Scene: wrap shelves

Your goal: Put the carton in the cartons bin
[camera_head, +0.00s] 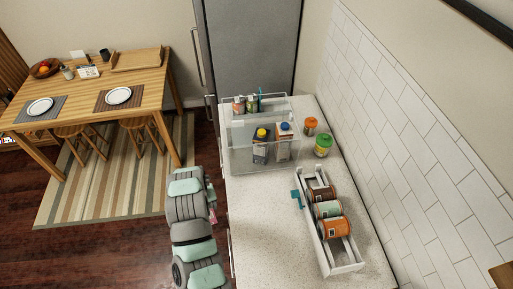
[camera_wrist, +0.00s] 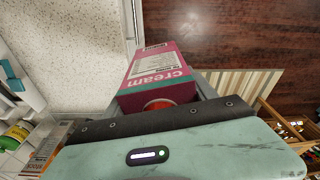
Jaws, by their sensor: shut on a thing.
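My gripper (camera_head: 211,203) is over the floor just left of the counter's edge in the head view. It is shut on a pink and teal carton (camera_wrist: 158,72) marked "cream", with a red cap facing the wrist camera. In the head view only a small pink part of the carton (camera_head: 213,215) shows beside my arm. A clear bin (camera_head: 235,160) on the counter holds a dark carton with a yellow cap (camera_head: 260,148) and a whitish carton with a blue cap (camera_head: 283,145). I cannot read any label naming the bin.
A second clear bin behind holds several bottles (camera_head: 250,103). An orange-lidded jar (camera_head: 310,126) and green-lidded jar (camera_head: 323,145) stand to the right. A white rack (camera_head: 346,262) holds cans. The counter's near left part (camera_head: 265,230) is clear. A dining table (camera_head: 90,95) stands far left.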

